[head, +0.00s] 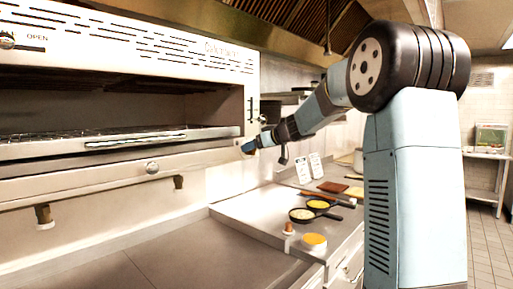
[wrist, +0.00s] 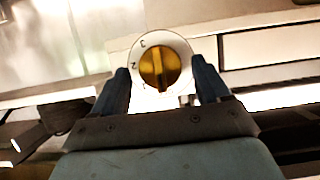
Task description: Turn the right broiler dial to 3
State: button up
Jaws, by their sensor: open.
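In the wrist view a dial (wrist: 160,66) with a white face and a brass grip sits between the fingers of my gripper (wrist: 161,68). The numerals 3, 2 and 1 run down the left part of its face, and the brass bar stands nearly upright in the picture. My gripper is open, with one finger on each side of the dial; I cannot tell whether they touch it. In the head view my gripper (head: 249,147) is at the right end of the broiler (head: 200,150), and the dial there is hidden. Another round dial (head: 152,167) shows on the broiler's front.
The counter (head: 245,212) below holds two small pans (head: 302,215), a yellow-topped container (head: 313,242) and brown boards (head: 332,187). The steel surface (head: 165,250) before the broiler is clear.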

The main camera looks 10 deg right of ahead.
jog(key=c, duration=0.9)
jog(key=shift+d, duration=0.25)
jog(key=shift+c, duration=0.6)
jog(key=shift+a, duration=0.15)
